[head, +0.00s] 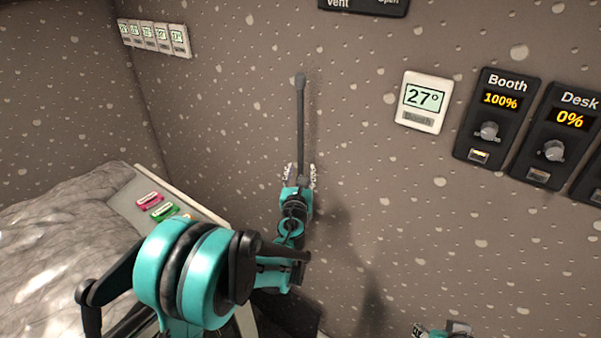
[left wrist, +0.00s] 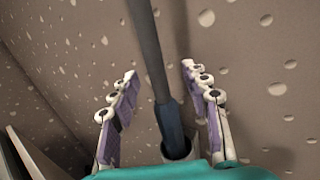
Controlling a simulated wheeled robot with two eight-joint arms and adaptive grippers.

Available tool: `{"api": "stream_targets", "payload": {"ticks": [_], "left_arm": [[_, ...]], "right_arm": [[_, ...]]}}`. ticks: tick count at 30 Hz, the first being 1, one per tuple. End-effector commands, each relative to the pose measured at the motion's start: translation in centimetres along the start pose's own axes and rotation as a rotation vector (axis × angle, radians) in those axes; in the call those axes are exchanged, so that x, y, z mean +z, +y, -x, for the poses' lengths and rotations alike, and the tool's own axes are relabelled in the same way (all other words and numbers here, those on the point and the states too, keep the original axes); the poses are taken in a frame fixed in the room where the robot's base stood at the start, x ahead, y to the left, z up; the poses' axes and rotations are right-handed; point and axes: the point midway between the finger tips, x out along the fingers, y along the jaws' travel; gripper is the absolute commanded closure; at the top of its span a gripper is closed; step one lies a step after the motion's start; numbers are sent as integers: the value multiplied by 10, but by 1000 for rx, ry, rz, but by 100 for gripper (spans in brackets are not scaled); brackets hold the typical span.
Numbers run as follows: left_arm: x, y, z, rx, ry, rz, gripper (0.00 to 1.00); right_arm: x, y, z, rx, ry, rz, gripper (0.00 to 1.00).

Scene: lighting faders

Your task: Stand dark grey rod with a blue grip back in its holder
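The dark grey rod (head: 301,125) stands close to upright against the speckled wall in the head view. In the left wrist view the rod (left wrist: 150,50) runs down to its blue grip (left wrist: 171,122). The grip's lower end meets a pale round holder (left wrist: 177,148), partly hidden by my gripper's body; how deep it sits I cannot tell. My left gripper (head: 301,172) is around the lower part of the rod. In the left wrist view its fingers (left wrist: 160,78) are spread, with a gap on each side of the rod. My right gripper (head: 442,330) shows only in part at the bottom edge.
A white thermostat (head: 423,101) and black Booth (head: 497,115) and Desk (head: 556,135) panels are on the wall to the right. A Vent panel (head: 365,5) is above. A counter (head: 135,205) with coloured items and a grey rumpled cover (head: 50,240) lies left.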

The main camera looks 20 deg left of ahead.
Motion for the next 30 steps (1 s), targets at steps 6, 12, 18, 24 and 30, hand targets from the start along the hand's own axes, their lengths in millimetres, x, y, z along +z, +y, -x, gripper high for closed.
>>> {"api": "stream_targets", "payload": {"ticks": [6,12,18,24,30], "left_arm": [[0,0,0,0,0,0,51],[0,0,13,-1,0,0,51],[0,0,54,-1,0,0,51],[0,0,95,-1,0,0,51],[0,0,117,0,0,0,51]], "right_arm": [[0,0,0,0,0,0,60],[0,0,0,0,0,0,60],[0,0,0,0,0,0,60],[0,0,0,0,0,0,60],[0,0,0,0,0,0,60]]}}
